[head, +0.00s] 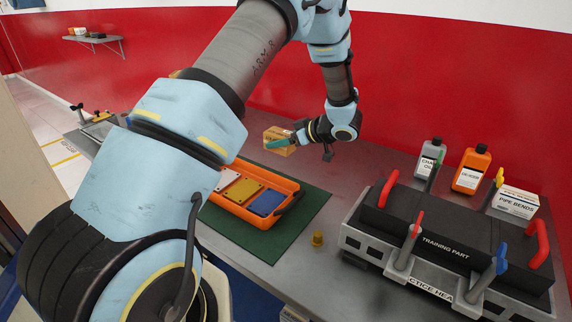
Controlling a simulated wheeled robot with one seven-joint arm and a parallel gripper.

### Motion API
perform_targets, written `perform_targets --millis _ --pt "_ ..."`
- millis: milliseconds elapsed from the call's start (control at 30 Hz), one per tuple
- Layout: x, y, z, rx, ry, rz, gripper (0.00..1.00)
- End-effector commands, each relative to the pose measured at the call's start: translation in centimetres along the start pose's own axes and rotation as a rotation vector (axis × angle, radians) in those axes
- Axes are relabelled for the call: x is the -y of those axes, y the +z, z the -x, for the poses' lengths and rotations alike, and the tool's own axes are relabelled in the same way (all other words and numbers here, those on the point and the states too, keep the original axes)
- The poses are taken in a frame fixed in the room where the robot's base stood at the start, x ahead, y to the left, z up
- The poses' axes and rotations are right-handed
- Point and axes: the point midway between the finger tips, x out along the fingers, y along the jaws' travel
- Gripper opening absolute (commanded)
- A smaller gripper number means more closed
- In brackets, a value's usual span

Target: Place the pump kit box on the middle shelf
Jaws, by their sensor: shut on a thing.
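My gripper (285,142), with a teal finger showing, is shut on a small orange-brown cardboard box (272,134), which I take to be the pump kit box; its label is too small to read. The box is held beyond the far end of the orange tray and appears to be above the bench. One finger crosses the front of the box, and the other is hidden. A small wall shelf (104,40) with a few small items is at the far upper left. No shelf in view can be told to be the middle one.
An orange tray (237,211) with coloured plates lies on a green mat (308,212). A brass fitting (317,239) stands beside the mat. At right are a training engine head (440,245), a grey oil bottle (429,157), an orange bottle (471,170) and a pipe bends box (515,202).

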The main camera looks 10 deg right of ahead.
Motion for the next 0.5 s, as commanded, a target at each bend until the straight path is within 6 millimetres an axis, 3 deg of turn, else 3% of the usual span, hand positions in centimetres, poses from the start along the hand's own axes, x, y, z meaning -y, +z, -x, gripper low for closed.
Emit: perform_targets --millis 133,500 --pt "0.0 0.5 -0.3 0.0 -0.001 -0.002 0.01" --pt "0.0 5.0 -2.8 0.0 0.0 -0.001 0.01"
